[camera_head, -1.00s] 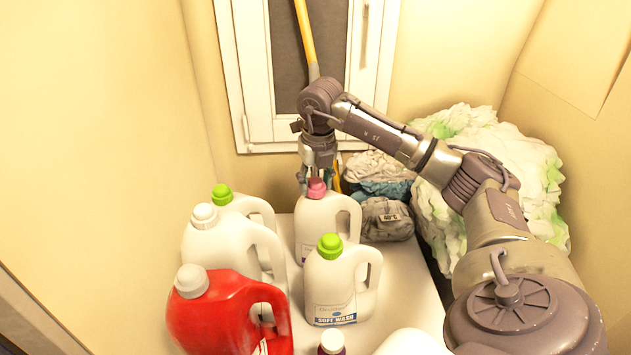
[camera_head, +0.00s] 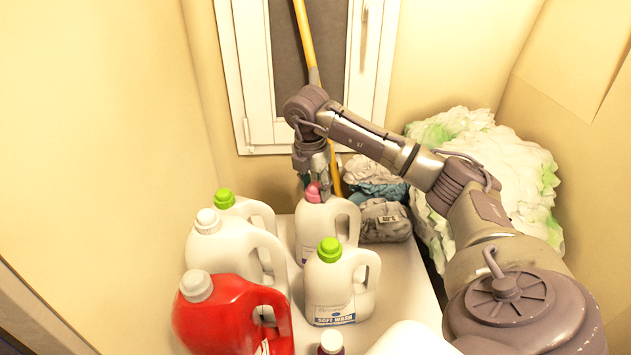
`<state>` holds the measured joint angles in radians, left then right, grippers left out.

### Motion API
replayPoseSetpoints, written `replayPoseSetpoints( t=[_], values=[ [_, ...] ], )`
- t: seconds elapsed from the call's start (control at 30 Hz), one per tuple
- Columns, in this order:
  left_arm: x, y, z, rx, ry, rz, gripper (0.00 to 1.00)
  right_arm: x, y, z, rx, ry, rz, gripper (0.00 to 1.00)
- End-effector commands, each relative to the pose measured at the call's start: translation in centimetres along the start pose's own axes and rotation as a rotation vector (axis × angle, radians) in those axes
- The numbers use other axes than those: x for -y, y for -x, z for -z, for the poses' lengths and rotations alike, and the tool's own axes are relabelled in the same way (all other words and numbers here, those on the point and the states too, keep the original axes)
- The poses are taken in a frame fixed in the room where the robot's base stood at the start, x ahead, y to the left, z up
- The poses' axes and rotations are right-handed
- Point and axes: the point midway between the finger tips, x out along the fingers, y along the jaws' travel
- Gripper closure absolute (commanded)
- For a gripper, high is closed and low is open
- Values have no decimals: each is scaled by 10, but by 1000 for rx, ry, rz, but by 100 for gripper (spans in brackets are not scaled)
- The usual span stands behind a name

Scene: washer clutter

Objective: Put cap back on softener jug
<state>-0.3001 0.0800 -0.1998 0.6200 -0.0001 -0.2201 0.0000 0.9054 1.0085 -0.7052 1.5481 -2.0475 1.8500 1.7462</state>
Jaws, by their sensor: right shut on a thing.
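A white jug (camera_head: 325,227) with a handle stands upright at the far end of the white surface. A pink cap (camera_head: 313,193) is at the top of this jug's neck, partly hidden by my gripper fingers. My right gripper (camera_head: 318,186) points down over the jug and is shut on the pink cap. I cannot tell from this angle whether the cap is seated on the neck or just above it. My left gripper is out of view.
White jugs with green caps stand in front (camera_head: 338,285) and at the left (camera_head: 246,209). A white-capped jug (camera_head: 226,243) and a red jug (camera_head: 228,320) stand nearer left. Folded cloths (camera_head: 384,221) and a frilly white-green pile (camera_head: 490,165) lie right. A yellow pole (camera_head: 304,40) leans behind.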

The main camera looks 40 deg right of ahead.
Motion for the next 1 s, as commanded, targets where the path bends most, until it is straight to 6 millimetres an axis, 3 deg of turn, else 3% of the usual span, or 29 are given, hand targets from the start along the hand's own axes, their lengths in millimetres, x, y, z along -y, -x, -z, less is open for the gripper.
replayPoseSetpoints(
  t=[0.2, 0.43, 0.47, 0.63, 0.87, 0.93, 1.0],
  values=[
    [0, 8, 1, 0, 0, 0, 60, 0, 1, 0, -2, -225, 28, 83],
    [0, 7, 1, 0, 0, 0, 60, 0, 0, 0, -1, -240, 29, 83],
    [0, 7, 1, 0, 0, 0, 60, 0, 0, 0, -1, -240, 29, 51],
    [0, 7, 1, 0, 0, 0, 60, 0, 0, 0, -1, -239, 28, 23],
    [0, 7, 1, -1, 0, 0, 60, 0, 0, 0, -1, -238, 28, 23],
    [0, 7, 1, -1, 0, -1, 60, 0, 0, 0, -1, -238, 28, 13],
    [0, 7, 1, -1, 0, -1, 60, 0, 0, 0, -1, -238, 28, 13]
  ],
)
